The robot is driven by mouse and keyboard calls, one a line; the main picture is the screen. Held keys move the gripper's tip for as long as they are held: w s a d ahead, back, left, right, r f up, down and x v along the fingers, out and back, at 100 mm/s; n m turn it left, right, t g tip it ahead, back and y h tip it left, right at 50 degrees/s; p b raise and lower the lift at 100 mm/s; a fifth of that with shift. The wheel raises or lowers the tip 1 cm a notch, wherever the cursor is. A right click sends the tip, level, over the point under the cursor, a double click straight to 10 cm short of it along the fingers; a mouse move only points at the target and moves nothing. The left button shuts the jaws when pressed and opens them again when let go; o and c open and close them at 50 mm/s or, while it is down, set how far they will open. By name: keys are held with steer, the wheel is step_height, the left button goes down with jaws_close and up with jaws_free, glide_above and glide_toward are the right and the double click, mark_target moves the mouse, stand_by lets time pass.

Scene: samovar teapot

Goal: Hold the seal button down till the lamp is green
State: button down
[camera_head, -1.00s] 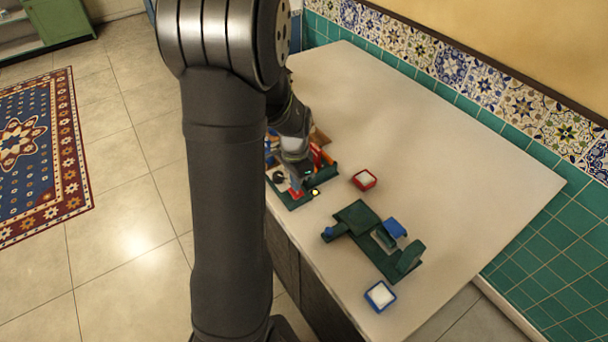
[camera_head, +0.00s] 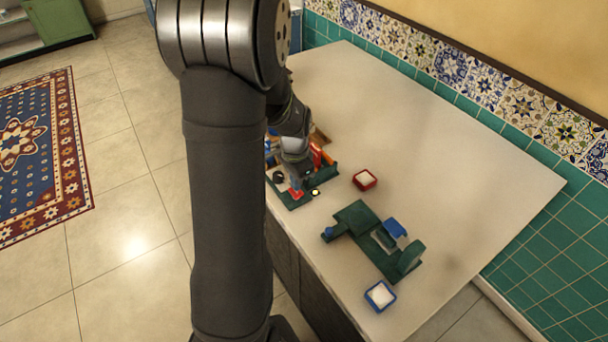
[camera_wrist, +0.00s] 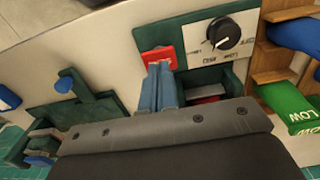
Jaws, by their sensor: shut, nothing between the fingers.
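The red seal button (camera_wrist: 158,56) sits on a dark green station with a white dial plate; in the head view the button (camera_head: 296,193) is at the station's near edge. My gripper (camera_wrist: 160,70) is shut and empty, its blue-grey fingertips at the button and partly covering it. They appear to touch it; how far it is pressed I cannot tell. The small lamp (camera_head: 316,192) right of the button glows yellow, not green. I cannot make it out in the wrist view.
A black knob (camera_wrist: 224,33) is beside the button. A red-rimmed box (camera_head: 364,180), a second green fixture (camera_head: 402,262) and a blue-rimmed box (camera_head: 380,296) stand on the pale table, clear toward the wall.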

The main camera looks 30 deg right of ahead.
stand_by(0.6)
steer(key=shift+f, duration=1.25)
stand_by(1.1)
steer(key=shift+r, duration=2.5)
steer(key=shift+f, duration=1.7)
